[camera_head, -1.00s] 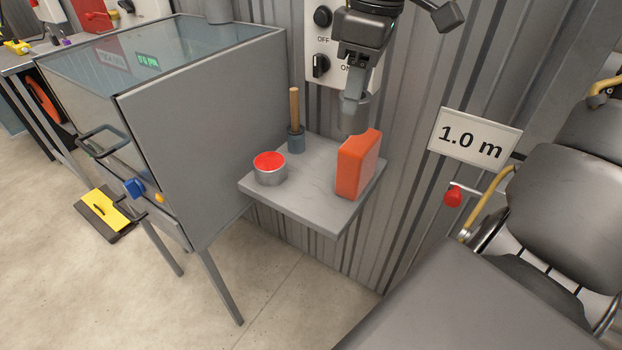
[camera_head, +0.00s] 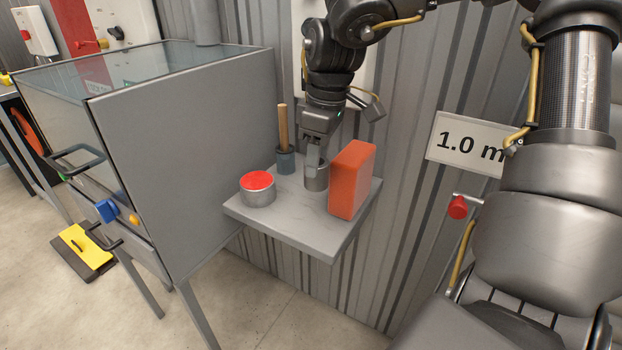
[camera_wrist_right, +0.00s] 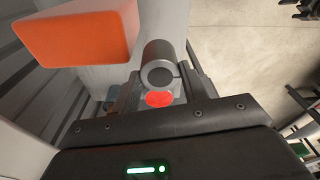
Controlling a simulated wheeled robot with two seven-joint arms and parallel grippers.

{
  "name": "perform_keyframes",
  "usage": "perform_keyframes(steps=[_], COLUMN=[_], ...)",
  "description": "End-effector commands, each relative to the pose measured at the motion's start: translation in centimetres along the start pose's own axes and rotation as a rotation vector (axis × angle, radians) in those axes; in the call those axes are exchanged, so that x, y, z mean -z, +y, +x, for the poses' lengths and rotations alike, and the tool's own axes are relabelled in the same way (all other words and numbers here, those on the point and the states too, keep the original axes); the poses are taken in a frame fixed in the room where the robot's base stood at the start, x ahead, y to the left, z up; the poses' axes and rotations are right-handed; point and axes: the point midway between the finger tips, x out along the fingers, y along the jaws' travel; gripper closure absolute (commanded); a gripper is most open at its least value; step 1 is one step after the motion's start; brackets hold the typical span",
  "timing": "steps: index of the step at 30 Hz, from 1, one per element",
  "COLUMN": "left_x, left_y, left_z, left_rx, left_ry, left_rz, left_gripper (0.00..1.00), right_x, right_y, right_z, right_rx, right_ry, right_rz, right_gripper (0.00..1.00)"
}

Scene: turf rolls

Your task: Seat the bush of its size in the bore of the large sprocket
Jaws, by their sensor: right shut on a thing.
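My right gripper (camera_head: 314,158) points down over a small grey wall shelf (camera_head: 295,222), shut on a grey metal cylinder that looks like the bush (camera_head: 316,178). The bush is upright, low over the shelf, left of an orange block (camera_head: 351,180). I cannot tell whether it touches the shelf. In the right wrist view the bush (camera_wrist_right: 166,52) sits between the fingers, its ring-shaped end facing the camera. The large sprocket does not show in any view. My left gripper is not in view.
On the shelf are a red-topped tin (camera_head: 258,188) and a dark cup with a wooden handle (camera_head: 285,160), both left of the bush. A grey cabinet (camera_head: 190,140) stands left. A 1.0 m sign (camera_head: 465,144) and red knob (camera_head: 458,207) are at right.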

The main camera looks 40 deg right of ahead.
Motion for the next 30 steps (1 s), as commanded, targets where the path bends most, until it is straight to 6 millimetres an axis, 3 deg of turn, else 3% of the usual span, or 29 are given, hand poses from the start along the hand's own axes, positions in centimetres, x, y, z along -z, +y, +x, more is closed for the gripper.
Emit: perform_keyframes(steps=[3,9,20,30], left_x=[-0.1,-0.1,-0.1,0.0], left_y=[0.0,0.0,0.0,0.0], left_z=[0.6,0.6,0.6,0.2], left_rx=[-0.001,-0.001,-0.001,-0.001], left_ry=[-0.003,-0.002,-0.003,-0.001], left_rz=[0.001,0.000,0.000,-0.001], left_gripper=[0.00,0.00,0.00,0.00], right_x=[1.1,1.9,2.2,2.0], right_y=[2.6,4.8,5.8,6.3], right_z=[1.9,5.2,6.5,10.3], right_rx=[0.003,0.001,0.000,0.000], right_ry=[-0.003,-0.001,0.000,0.001], right_rz=[0.004,0.000,-0.001,-0.001], right_gripper=[0.85,0.85,0.85,0.85])
